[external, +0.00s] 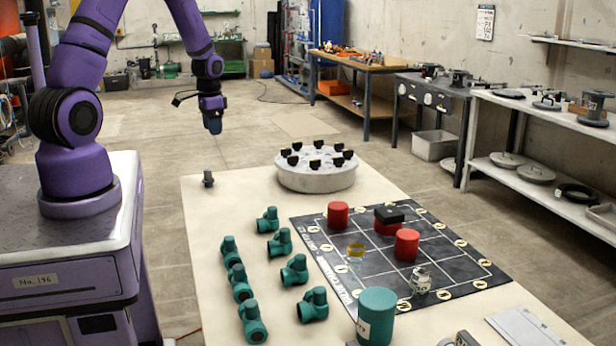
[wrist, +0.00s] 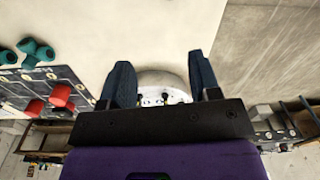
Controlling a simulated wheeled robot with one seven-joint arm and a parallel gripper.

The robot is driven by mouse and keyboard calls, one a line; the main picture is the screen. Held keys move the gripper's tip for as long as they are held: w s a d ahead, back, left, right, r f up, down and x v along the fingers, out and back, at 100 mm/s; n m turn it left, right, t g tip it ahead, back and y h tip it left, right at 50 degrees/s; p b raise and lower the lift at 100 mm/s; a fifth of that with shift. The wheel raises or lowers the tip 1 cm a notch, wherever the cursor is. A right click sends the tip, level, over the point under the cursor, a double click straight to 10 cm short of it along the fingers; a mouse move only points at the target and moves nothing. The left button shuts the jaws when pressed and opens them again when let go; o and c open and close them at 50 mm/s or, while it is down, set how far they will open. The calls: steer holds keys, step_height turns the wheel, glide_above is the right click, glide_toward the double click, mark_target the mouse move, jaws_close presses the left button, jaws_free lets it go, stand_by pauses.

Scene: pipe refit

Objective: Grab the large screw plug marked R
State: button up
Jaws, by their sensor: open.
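A round pale stand (external: 316,180) on the white table carries a ring of several small black-topped pieces (external: 316,145); they may be the screw plugs, but I can read no R on any of them. In the wrist view the stand (wrist: 163,78) shows between and beyond my fingers, its lower part hidden by my gripper body. My gripper (external: 213,128) hangs above and left of the stand in the external view, pointing down. Its two dark fingers are spread and empty in the wrist view (wrist: 160,65).
A dark gridded board (external: 450,262) holds red cylinders (external: 407,245), a black-topped piece and small jars. Several teal pipe fittings (external: 294,270) lie left of it. A teal canister (external: 376,315) stands in front. A small grey peg (external: 208,179) stands near the table's far left corner.

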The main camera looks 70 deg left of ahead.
glide_toward(207, 170)
steer(key=shift+w+a, duration=0.35)
steer(key=shift+w, duration=0.15)
step_height(207, 170, down, 5)
steer(key=shift+r, duration=0.1)
steer(key=shift+s+d+f, duration=0.1)
steer(key=shift+s+f, duration=0.1)
steer(key=shift+f, duration=1.2)
steer(key=shift+s+f, duration=0.15)
steer(key=shift+f, duration=1.25)
steer(key=c, duration=1)
